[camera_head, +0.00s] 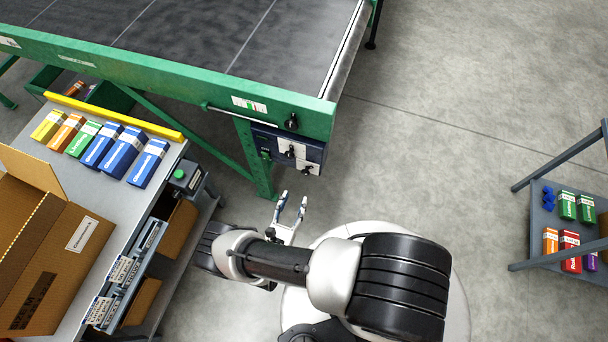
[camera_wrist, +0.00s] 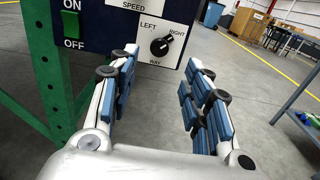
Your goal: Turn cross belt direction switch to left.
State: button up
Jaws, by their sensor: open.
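The cross belt direction switch (camera_wrist: 161,46) is a black rotary knob on a white plate marked LEFT, RIGHT and WAY. Its pointer is tilted to the upper right, toward RIGHT. The plate is on a dark blue control panel (camera_head: 262,141) under the green machine frame in the head view. My gripper (camera_head: 293,198) is open and empty, below and in front of the panel. In the wrist view my gripper (camera_wrist: 163,60) has its fingers spread, and the knob shows between the fingertips, apparently beyond them and untouched.
A green leg (camera_head: 256,165) stands beside the panel. A grey table (camera_head: 150,185) with boxes is at left, a shelf (camera_head: 545,215) at right.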

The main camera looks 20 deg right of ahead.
aim_at(305, 174)
jog(key=x, duration=1.1)
jog(key=shift+b, duration=0.3)
jog(key=shift+c, duration=0.5)
jog(key=c, duration=0.9)
